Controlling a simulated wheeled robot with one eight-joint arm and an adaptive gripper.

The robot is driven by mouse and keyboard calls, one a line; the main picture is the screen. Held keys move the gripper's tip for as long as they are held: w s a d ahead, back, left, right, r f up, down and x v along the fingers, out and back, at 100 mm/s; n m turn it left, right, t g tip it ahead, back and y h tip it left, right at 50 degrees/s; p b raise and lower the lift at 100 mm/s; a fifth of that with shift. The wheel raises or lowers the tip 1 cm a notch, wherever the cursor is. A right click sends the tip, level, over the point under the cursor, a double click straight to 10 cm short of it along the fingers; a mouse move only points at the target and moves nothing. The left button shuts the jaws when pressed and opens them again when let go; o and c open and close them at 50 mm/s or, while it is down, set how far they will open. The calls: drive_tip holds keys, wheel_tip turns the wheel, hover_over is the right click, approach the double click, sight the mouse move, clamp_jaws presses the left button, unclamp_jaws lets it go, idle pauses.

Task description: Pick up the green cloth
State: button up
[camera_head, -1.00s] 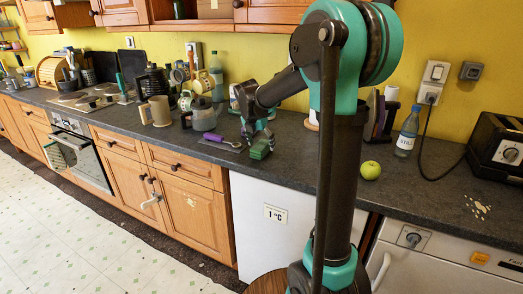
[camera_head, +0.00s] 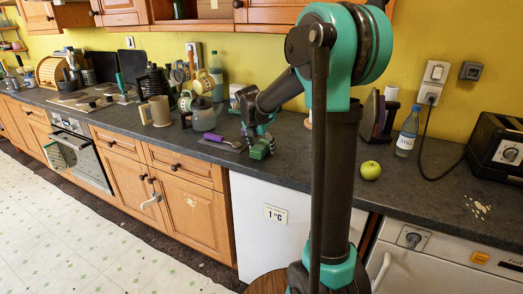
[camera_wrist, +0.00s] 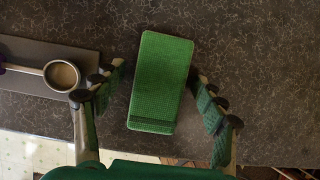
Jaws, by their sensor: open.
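The green cloth (camera_wrist: 161,80) is a folded, textured rectangle lying on the dark speckled worktop (camera_wrist: 260,70) in the wrist view. In the head view the cloth (camera_head: 260,150) shows small, near the counter's front edge and partly hidden by my gripper (camera_head: 258,138). In the wrist view my gripper (camera_wrist: 163,98) is open, with one finger on each side of the cloth. A gap shows between each finger and the cloth. I cannot tell how far the fingertips are above the worktop.
A grey board (camera_wrist: 40,55) with a metal scoop (camera_wrist: 62,75) lies just left of the cloth. A kettle-like grey pot (camera_head: 204,115) and a beige mug (camera_head: 160,110) stand further left.

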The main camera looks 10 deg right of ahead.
sight(262, 145)
drive_tip(key=shift+c, duration=0.5)
drive_tip(key=c, duration=1.1)
drive_tip(key=shift+o, duration=0.2)
wheel_tip(262, 145, up, 20)
drive_tip(key=shift+r, duration=0.25)
